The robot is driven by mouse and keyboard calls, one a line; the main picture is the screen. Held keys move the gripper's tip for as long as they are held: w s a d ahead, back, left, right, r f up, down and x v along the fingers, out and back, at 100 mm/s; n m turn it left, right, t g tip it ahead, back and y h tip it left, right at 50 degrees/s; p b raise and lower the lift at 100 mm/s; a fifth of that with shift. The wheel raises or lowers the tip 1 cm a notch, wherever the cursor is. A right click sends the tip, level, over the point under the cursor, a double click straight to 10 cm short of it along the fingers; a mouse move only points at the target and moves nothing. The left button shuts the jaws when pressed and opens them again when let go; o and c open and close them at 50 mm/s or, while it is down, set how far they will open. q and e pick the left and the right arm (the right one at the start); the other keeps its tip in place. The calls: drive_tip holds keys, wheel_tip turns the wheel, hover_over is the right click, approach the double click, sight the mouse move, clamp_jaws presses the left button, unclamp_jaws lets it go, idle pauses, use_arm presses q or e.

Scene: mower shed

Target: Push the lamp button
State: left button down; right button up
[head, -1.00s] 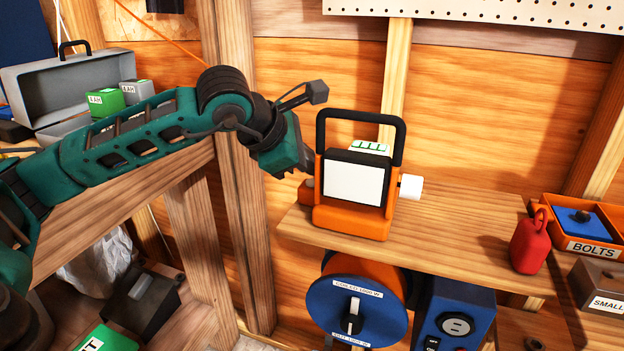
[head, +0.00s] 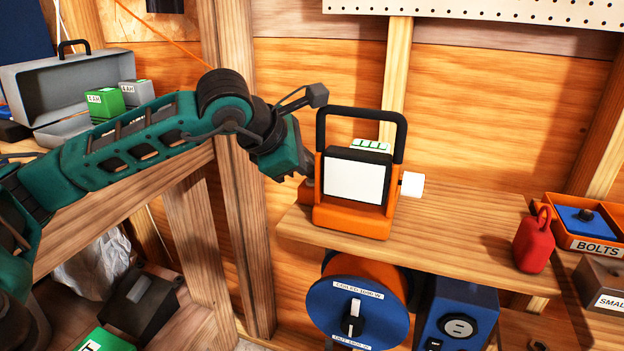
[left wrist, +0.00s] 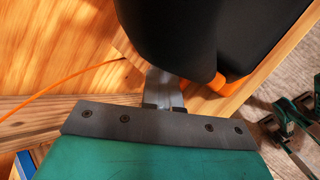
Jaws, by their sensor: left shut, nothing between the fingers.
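The lamp (head: 353,178) is an orange and black work light with a white front panel and a black handle. It stands upright on the wooden shelf. In the left wrist view the fingers (left wrist: 163,88) reach under the lamp's dark body (left wrist: 180,40), which hides the tip and any contact.
The shelf (head: 465,225) is clear right of the lamp, up to a red canister (head: 534,242) and an orange bolts bin (head: 588,224). A blue cable reel (head: 345,315) and blue power box (head: 458,318) sit below. A wooden post (head: 240,190) stands behind my left arm.

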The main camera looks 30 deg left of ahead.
sight(308, 184)
idle(0.3)
use_arm(q)
drive_tip(key=shift+r, duration=0.45)
wheel_tip(308, 184, up, 6)
drive_tip(key=p, duration=0.4)
idle(0.6)
drive_tip(key=shift+r+p, duration=0.1)
drive_tip(key=shift+p, duration=0.25)
